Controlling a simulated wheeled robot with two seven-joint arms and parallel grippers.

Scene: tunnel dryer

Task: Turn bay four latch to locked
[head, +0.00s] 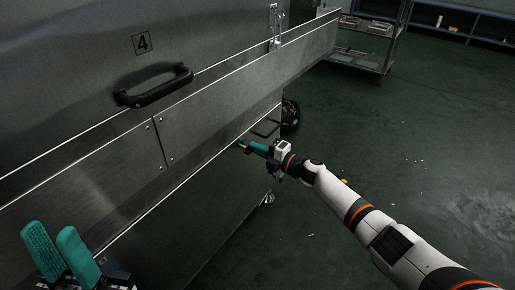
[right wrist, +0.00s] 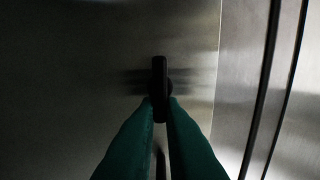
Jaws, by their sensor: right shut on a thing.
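The door marked 4 (head: 142,43) is a grey metal panel with a black bar handle (head: 155,86). My right gripper (head: 243,146) is at the lower side panel of the dryer, with its green fingers reaching to the metal. In the right wrist view, its fingers (right wrist: 160,105) are shut on the lower part of a dark latch lever (right wrist: 160,72). The lever stands upright in that view, on a dark round base against the metal. Its label, if any, is not visible. My left gripper (head: 54,235) is at the lower left, its green fingers apart and empty.
A metal fitting (head: 275,27) sits at the door's upper right edge. A dark bracket (head: 266,128) juts out just beyond my right gripper. A wheeled rack (head: 362,60) stands at the back. The green floor (head: 420,150) on the right is mostly clear.

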